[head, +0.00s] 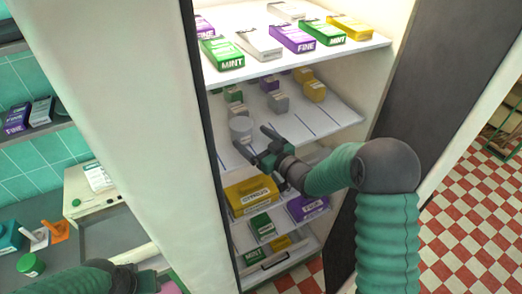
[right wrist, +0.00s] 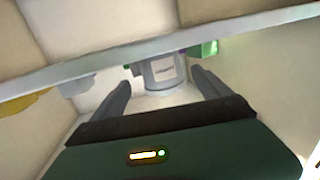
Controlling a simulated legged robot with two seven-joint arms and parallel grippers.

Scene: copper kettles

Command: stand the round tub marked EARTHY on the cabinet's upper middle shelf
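A grey round tub (head: 241,129) stands at the left of the cabinet's middle shelf (head: 330,116), near its front edge. It also shows in the right wrist view (right wrist: 161,72), with a pale label too blurred to read. My right gripper (head: 252,140) is open in front of the tub. In the right wrist view its two fingers stand apart to either side of the tub, with visible gaps, and do not appear to touch it. Only part of my left arm shows at the lower left of the head view; its gripper is not seen.
The shelf above (head: 290,62) holds several boxes, including a green MINT box (head: 222,53). Small boxes stand behind the tub on its shelf. A yellow box (head: 251,194) lies on a lower shelf. The cabinet's pale side (head: 140,110) rises at left; the middle shelf's front right is bare.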

